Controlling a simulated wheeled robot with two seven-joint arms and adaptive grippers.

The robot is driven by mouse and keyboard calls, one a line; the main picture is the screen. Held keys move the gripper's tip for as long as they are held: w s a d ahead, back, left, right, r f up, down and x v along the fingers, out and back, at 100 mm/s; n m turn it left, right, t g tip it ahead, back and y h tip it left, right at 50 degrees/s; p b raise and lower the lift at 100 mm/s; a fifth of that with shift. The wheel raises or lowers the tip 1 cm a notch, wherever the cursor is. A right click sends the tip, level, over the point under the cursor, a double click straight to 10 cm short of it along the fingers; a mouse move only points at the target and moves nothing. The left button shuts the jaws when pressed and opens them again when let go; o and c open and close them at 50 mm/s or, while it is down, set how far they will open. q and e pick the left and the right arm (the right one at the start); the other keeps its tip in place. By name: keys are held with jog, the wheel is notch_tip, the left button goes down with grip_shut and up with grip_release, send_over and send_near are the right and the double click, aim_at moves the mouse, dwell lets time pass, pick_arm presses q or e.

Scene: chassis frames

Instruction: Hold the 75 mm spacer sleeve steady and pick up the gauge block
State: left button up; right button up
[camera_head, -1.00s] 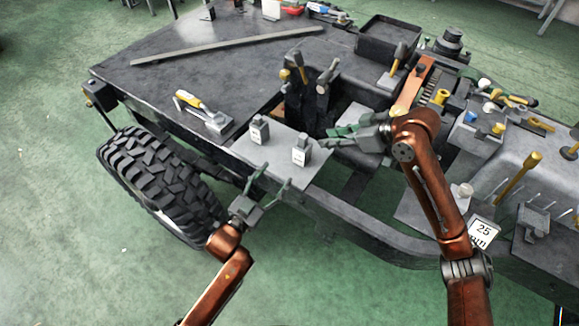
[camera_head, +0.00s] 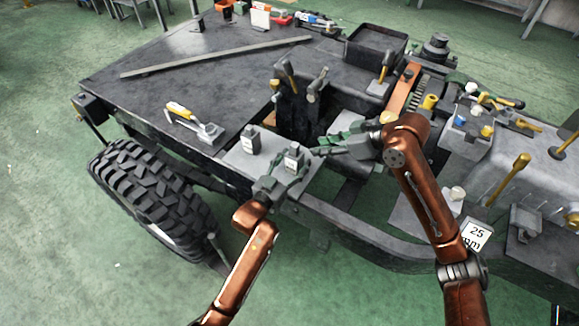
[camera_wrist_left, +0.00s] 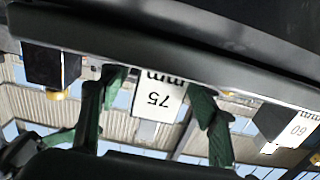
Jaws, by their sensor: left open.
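The spacer sleeve (camera_head: 294,158) is a small grey block-like piece with a white label, upright on a light plate (camera_head: 268,186) at the frame's edge. Its label reads 75 mm, upside down, in the left wrist view (camera_wrist_left: 158,103). My left gripper (camera_head: 283,174) is open, with its green fingers on either side of the sleeve; contact cannot be told. My right gripper (camera_head: 328,149) is just right of the sleeve, its fingers pointing left; its opening is unclear. I cannot tell which piece is the gauge block.
A similar piece (camera_head: 250,139) stands left of the sleeve; a label reading 60 shows at the right of the left wrist view (camera_wrist_left: 298,129). A tyre (camera_head: 150,195) is below. A 25 mm card (camera_head: 476,235) is at right.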

pick_arm(q)
jog(key=shift+w, duration=0.15)
jog(key=shift+c, duration=0.3)
jog(key=c, duration=1.3)
pick_arm(e)
jog(key=shift+o, duration=0.4)
pick_arm(q)
jog(key=shift+d, duration=0.1)
pick_arm(e)
jog(key=shift+o, duration=0.8)
jog(key=shift+w+a+r, duration=0.15)
jog(key=shift+a+r, duration=0.05)
jog(key=shift+a, duration=0.3)
jog(key=g+h, duration=0.3)
jog(key=h, duration=0.2)
send_near(297, 145)
jog(key=x, duration=0.4)
jog(key=shift+a, duration=0.25)
jog(key=shift+d+x, duration=0.15)
jog(key=shift+x, duration=1.45)
jog(key=shift+d+x, duration=0.1)
jog(key=shift+x, duration=1.45)
